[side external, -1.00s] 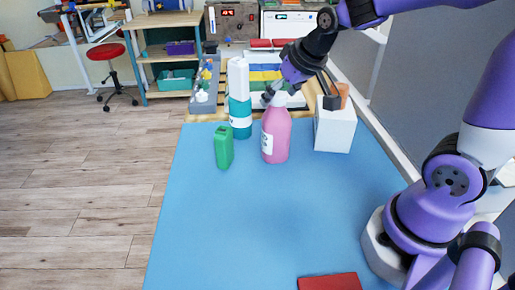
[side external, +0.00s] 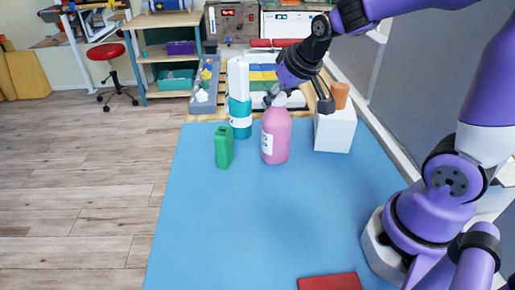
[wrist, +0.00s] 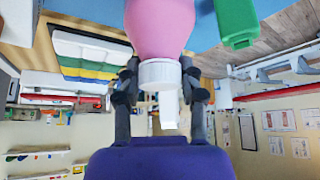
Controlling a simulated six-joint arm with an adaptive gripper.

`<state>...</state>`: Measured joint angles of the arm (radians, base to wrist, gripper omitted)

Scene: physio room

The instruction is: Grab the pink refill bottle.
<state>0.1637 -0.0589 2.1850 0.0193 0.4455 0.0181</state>
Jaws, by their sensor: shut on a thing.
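The pink refill bottle (side external: 275,140) stands upright on the blue mat, with a white label and a white cap. In the wrist view the bottle (wrist: 160,25) shows its pink shoulder and white collar and spout between my fingers. My gripper (wrist: 160,76) is shut on it at the neck, one finger on each side. In the side view my gripper (side external: 297,99) reaches the bottle's top from the upper right, partly hiding the cap. The bottle's base appears to rest on the mat.
A green bottle (side external: 224,147) and a teal-and-white bottle (side external: 240,118) stand left of the pink one. A white box (side external: 335,132) with an orange item (side external: 340,93) stands to the right. A red block (side external: 330,282) lies at the front. The mat's middle (side external: 260,220) is clear.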

